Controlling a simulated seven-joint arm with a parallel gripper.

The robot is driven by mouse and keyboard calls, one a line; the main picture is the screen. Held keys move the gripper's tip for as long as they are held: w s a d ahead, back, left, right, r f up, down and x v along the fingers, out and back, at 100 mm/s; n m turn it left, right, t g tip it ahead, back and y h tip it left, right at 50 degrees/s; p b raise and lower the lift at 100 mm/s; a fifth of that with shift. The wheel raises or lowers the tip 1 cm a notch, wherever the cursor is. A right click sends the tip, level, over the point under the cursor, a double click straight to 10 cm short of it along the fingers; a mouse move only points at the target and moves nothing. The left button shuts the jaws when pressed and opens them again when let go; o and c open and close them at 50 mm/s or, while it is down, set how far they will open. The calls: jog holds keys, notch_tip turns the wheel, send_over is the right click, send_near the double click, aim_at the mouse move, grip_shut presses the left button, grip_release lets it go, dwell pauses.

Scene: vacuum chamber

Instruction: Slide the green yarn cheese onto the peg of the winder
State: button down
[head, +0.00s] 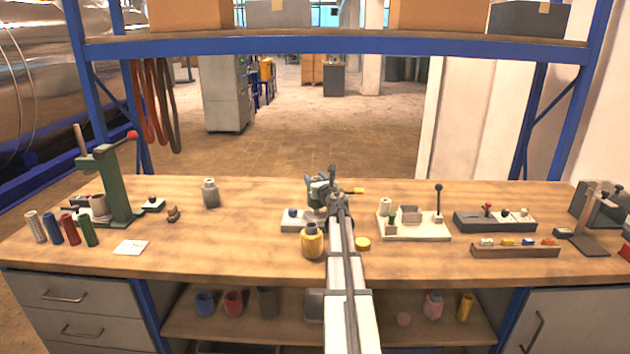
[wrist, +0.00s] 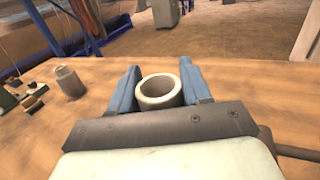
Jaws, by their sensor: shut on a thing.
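My gripper (head: 322,184) is out over the middle of the bench in the head view. A pale base plate (head: 293,226) with a blue knob sits beneath and beside the gripper, partly hidden. I cannot tell for sure whether this is the winder, and I see no peg clearly.
A grey bottle (head: 211,193) and a green press (head: 117,188) stand left. A pale fixture with a lever (head: 420,229) and a dark block (head: 495,222) stand right. Bench between bottle and base plate is clear.

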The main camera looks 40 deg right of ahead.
jog(key=shift+f, duration=0.15)
jog(key=shift+f, duration=1.3)
jog(key=shift+c, duration=2.2)
grip_release()
jog(key=shift+s+a, duration=0.1)
jog(key=shift+s, duration=0.05)
jog(key=v, duration=1.3)
jog(key=shift+s, duration=0.25)
jog(key=shift+w+a, duration=0.1)
